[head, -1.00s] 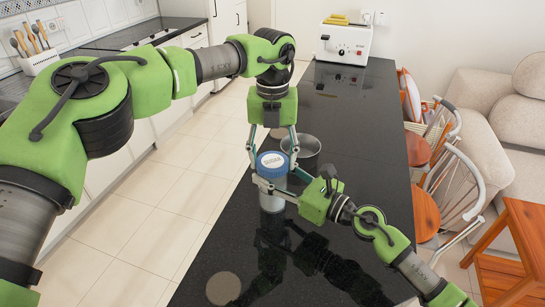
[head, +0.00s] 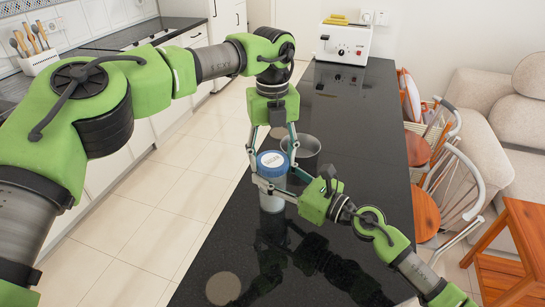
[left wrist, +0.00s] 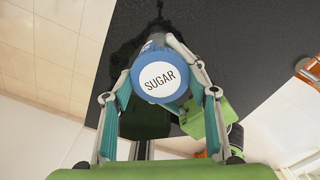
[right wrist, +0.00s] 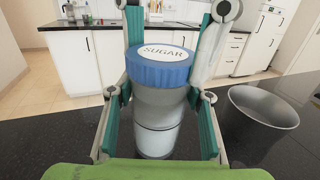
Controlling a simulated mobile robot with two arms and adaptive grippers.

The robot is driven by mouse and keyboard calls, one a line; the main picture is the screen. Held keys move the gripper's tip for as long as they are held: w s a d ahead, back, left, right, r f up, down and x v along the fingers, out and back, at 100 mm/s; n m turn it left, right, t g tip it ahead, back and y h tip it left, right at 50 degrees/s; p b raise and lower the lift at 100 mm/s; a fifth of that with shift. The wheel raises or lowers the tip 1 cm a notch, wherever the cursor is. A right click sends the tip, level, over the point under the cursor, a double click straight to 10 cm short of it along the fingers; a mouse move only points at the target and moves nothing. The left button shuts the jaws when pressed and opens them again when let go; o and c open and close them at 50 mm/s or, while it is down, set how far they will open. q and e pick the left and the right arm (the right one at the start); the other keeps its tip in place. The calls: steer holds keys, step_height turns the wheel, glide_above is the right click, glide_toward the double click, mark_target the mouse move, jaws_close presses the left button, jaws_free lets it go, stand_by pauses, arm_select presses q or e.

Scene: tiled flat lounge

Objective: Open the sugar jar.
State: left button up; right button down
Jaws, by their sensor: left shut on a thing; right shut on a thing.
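The sugar jar (head: 272,202) stands upright on the black counter, with a grey, partly clear body and a ribbed blue lid (head: 272,170). The lid's white top reads SUGAR in the left wrist view (left wrist: 160,78) and in the right wrist view (right wrist: 160,54). The lid sits on the jar; I cannot tell whether it is loose. My left gripper (head: 271,158) comes from above and is shut on the lid. My right gripper (head: 274,188) comes from the right and is shut around the jar's body (right wrist: 158,110), just below the lid.
An open grey metal pot (head: 303,152) stands close behind the jar, right of it in the right wrist view (right wrist: 262,108). The jar is near the counter's left edge. A white toaster (head: 345,43) stands at the far end. Chairs (head: 450,185) line the right side.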

mark_target(272, 160)
arm_select(q)
steer(key=shift+r, duration=0.95)
steer(key=shift+r, duration=0.1)
steer(key=shift+r, duration=1.9)
arm_select(e)
steer(key=c, duration=1)
jaws_free()
